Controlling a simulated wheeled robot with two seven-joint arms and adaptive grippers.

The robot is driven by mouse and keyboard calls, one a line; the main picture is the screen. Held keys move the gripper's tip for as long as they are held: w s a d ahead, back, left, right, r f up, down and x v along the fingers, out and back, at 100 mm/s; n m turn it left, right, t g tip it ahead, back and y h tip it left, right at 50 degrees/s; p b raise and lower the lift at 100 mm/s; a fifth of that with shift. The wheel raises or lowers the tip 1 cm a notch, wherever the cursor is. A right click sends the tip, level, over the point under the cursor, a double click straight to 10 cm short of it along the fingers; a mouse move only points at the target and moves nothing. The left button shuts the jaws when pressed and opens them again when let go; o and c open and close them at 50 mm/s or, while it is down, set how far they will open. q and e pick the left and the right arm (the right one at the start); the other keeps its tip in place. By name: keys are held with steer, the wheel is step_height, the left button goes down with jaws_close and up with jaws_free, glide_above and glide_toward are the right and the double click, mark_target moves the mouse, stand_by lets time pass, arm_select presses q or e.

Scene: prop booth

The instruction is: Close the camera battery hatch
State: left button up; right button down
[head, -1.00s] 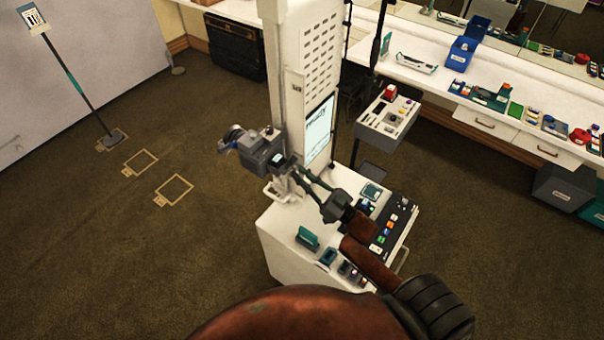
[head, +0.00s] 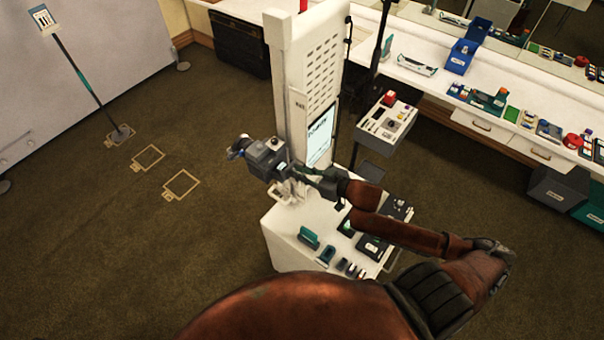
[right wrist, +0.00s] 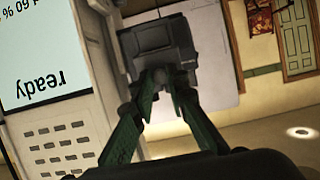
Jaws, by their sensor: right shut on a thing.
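The camera (head: 264,158) is a dark grey box with a lens at its left end, mounted beside the white column. In the right wrist view its grey body (right wrist: 158,45) fills the upper middle. My right gripper (head: 294,170) reaches it from the right in the head view. Its green fingers (right wrist: 164,78) converge against the camera's near end and are shut on a small dark part there. This seems to be the battery hatch, but the fingertips and shadow hide most of it. I cannot tell the hatch's angle. My left gripper is not in view.
The white column (head: 303,60) carries a lit screen (head: 320,135) close beside my gripper; it reads "ready" in the right wrist view. A white cart (head: 285,248) below holds several small items. A long counter (head: 470,85) stands at the right. The floor at left is mostly open.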

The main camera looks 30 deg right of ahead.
mark_target(293, 168)
steer(key=w+r+g+h, duration=0.1)
steer(key=g, duration=0.1)
steer(key=w+a+r+g, duration=0.1)
steer(key=g, duration=0.1)
steer(key=shift+w+r+g+h, duration=0.15)
steer(key=shift+w+g+h, duration=0.15)
steer(key=shift+w+h, duration=0.1)
steer(key=w+g, duration=0.1)
steer(key=w+a+g+h, duration=0.1)
steer(key=g, duration=0.1)
steer(key=shift+r, duration=0.2)
steer(key=w+g, duration=0.1)
steer(key=w+a+g+h, duration=0.1)
steer(key=g, duration=0.1)
steer(key=shift+f+g+h, duration=0.15)
steer(key=shift+g+h, duration=0.15)
steer(key=shift+w+a+f+g+h, duration=0.15)
steer(key=shift+w+g+h, duration=0.15)
steer(key=shift+g, duration=0.25)
steer(key=shift+w+f+g+h, duration=0.15)
steer(key=shift+w+g+h, duration=0.1)
steer(key=shift+g, duration=0.3)
steer(key=c, duration=1.9)
jaws_free()
steer(key=shift+w+f, duration=0.1)
